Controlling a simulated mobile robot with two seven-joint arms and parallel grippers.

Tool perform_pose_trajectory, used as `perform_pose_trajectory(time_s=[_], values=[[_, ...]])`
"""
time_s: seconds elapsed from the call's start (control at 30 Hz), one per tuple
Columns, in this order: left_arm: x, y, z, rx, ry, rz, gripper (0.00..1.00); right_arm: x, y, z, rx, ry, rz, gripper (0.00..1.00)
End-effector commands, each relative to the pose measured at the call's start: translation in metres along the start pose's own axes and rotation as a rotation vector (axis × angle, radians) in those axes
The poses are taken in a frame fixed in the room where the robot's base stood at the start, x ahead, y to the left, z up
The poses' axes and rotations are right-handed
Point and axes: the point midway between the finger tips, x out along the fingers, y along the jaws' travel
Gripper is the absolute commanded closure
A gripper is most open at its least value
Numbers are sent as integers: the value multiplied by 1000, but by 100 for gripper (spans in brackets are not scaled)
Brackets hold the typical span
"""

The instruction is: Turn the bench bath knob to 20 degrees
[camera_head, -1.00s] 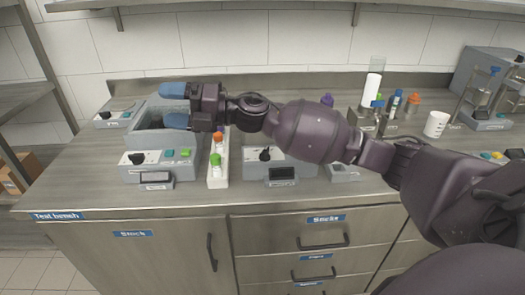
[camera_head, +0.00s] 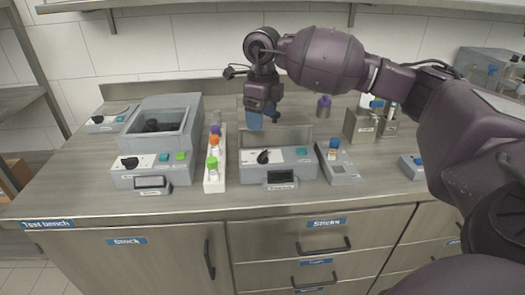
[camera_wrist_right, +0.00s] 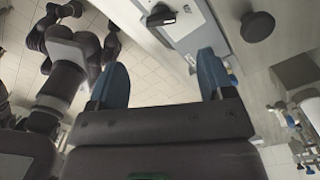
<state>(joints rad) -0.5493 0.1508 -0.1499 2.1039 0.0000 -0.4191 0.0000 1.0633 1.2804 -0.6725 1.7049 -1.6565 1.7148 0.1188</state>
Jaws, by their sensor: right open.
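Two grey bench devices with open basins stand on the bench: a left one (camera_head: 185,110) and a middle one (camera_head: 290,135). Their labels are too small to read, so I cannot tell which is the bench bath. The left has a black knob (camera_head: 130,163), the middle a black knob (camera_head: 263,156), both on white front panels. My right gripper (camera_head: 262,119) points down above the middle device's basin, behind its knob, touching nothing visible. In the right wrist view its blue fingers (camera_wrist_right: 156,82) are apart and empty, with a black knob (camera_wrist_right: 160,16) on a panel beyond. My left gripper is not in view.
A white rack (camera_head: 214,178) with capped tubes stands between the two devices. A small grey device (camera_head: 343,171) sits right of the middle one. The bench strip in front of the devices is clear.

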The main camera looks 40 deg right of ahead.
Motion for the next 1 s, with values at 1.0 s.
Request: perform_pose_trajectory(time_s=[1.0], values=[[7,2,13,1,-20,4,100,109,0,-4,2,15,-2,26]])
